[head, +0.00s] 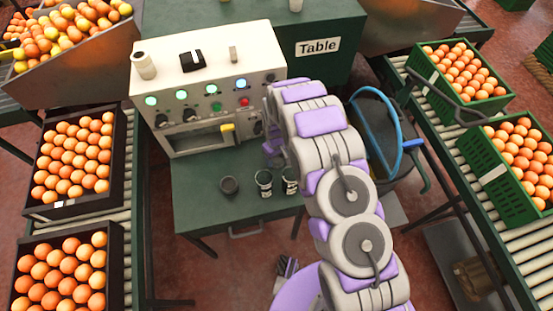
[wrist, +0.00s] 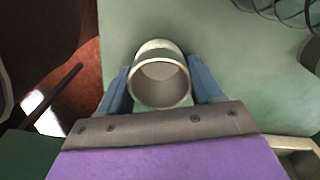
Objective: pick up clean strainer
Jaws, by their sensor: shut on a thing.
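In the wrist view, my gripper (wrist: 161,80) has its two blue fingers on either side of a round, hollow, pale metal cup (wrist: 160,98), which appears to be the strainer. The fingers are shut on it. Its open rim faces the camera and the inside looks empty. A green surface lies behind it; I cannot tell whether the cup touches that surface. In the head view, my arm hides the gripper and the held cup, near the right front of the control machine (head: 210,80).
The green table (head: 205,215) bears a small dark cup (head: 229,186) and two dark labelled jars (head: 264,182) (head: 290,180). A dark bin with a blue hoop (head: 376,118) stands right of my arm. Orange crates (head: 112,180) (head: 492,178) line conveyors on both sides.

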